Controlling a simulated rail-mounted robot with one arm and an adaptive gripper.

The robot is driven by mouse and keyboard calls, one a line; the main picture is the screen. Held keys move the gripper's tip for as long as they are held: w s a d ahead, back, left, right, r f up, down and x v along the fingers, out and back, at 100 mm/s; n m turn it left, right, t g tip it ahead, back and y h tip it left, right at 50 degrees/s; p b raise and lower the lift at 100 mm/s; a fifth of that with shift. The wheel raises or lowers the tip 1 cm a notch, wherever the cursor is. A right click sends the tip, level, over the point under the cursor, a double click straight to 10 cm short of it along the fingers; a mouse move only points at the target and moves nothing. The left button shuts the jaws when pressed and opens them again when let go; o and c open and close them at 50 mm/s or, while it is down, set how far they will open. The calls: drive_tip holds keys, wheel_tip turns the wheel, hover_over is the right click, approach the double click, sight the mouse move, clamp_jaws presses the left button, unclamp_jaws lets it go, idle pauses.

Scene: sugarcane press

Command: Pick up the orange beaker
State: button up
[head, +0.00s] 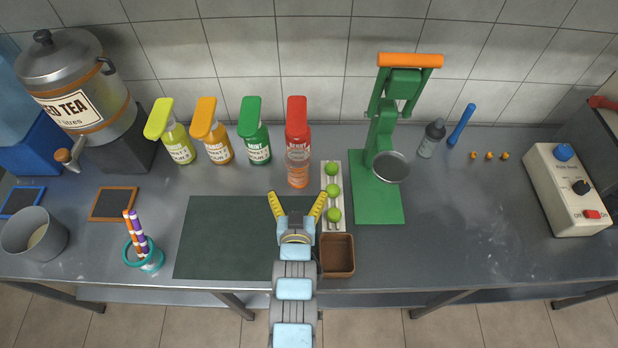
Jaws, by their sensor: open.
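A clear, orange-tinted vessel (298,176), which looks like the orange beaker, stands upright on the counter just in front of the red-topped bottle (297,110). The two overlap in this view, so I cannot tell whether they touch. My gripper (297,198) is open and empty, with its yellow fingers spread wide. It is in front of the vessel, on the near side, and lined up with it. The fingertips appear a little short of the vessel's base; their height above the counter is hard to tell.
A white strip with green limes (333,190) is close on the right, with a brown box (337,255) nearer. The green press (385,150) stands further right. Green (254,135), orange (212,135) and yellow (172,135) bottles stand left. A dark mat (220,240) lies clear.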

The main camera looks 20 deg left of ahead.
drive_tip(key=f, duration=0.2)
drive_tip(key=b, duration=0.1)
approach(298, 151)
drive_tip(key=shift+w, duration=1.2)
drive_tip(key=shift+g, duration=0.3)
drive_tip(key=shift+a+f+x, duration=0.1)
drive_tip(key=shift+a+x, duration=0.05)
drive_tip(key=shift+x, duration=0.9)
drive_tip(key=shift+a+f+x, duration=0.1)
drive_tip(key=shift+a+x, duration=0.1)
drive_tip(key=shift+x, duration=0.9)
drive_tip(key=shift+s, duration=0.2)
drive_tip(key=shift+c, duration=0.3)
drive_tip(key=c, duration=1.2)
